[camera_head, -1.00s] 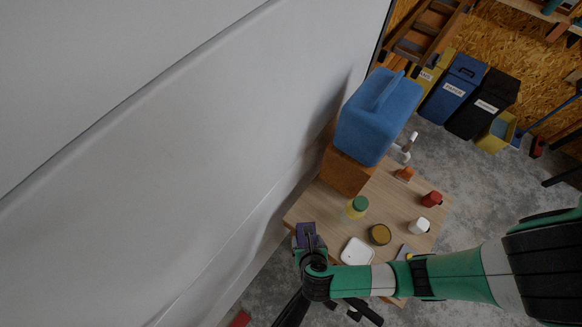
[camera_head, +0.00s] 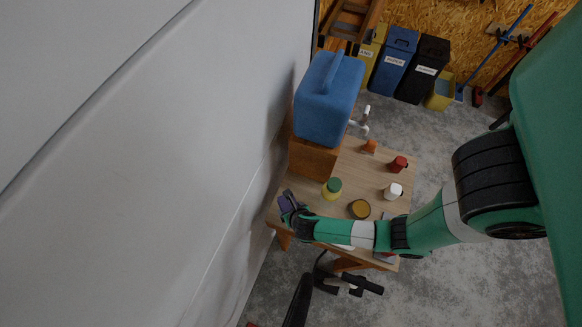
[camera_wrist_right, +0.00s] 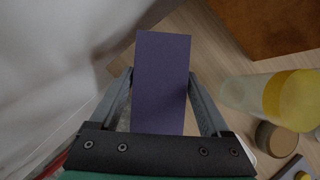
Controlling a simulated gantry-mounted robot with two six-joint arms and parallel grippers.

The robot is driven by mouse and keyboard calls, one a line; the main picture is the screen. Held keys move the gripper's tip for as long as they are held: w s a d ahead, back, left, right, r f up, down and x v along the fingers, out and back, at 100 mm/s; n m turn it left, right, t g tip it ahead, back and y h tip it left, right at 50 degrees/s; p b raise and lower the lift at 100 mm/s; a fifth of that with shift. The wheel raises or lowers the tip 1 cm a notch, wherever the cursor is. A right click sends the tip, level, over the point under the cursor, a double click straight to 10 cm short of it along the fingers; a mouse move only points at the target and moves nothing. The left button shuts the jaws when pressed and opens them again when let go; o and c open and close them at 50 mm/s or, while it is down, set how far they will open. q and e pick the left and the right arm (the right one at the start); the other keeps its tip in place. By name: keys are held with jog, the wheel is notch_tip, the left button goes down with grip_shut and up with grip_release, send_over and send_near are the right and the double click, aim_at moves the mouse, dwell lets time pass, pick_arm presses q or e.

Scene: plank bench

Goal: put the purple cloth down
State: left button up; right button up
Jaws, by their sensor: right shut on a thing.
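The purple cloth (camera_head: 285,200) is at the left edge of the wooden table (camera_head: 350,172) in the head view, partly hidden by my right gripper (camera_head: 290,204). In the right wrist view the cloth (camera_wrist_right: 161,95) is a flat, dark purple rectangle between the two fingers of my right gripper (camera_wrist_right: 160,76), which is shut on it. Its far end reaches past the fingertips. I cannot tell whether the cloth touches the tabletop. My left gripper is not in view.
A yellow jar with a green lid (camera_head: 332,187), a round amber container (camera_head: 359,209), a white bottle (camera_head: 393,191) and a red item (camera_head: 399,164) stand right of the cloth. A blue case (camera_head: 325,100) rests on an orange-brown block (camera_head: 314,157) behind. A white wall (camera_head: 150,170) rises on the left.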

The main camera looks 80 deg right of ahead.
aim_at(291, 207)
jog(key=f, duration=0.1)
jog(key=d+f, duration=0.2)
jog(key=shift+w+d, duration=0.15)
jog(key=shift+w, duration=0.1)
jog(key=f, duration=0.1)
jog(key=f+b, duration=0.1)
jog(key=b, duration=0.1)
jog(key=shift+d+f, duration=0.25)
jog(key=shift+f, duration=0.45)
jog(key=shift+f, duration=0.15)
jog(key=o, duration=1.1)
jog(key=shift+o, duration=0.2)
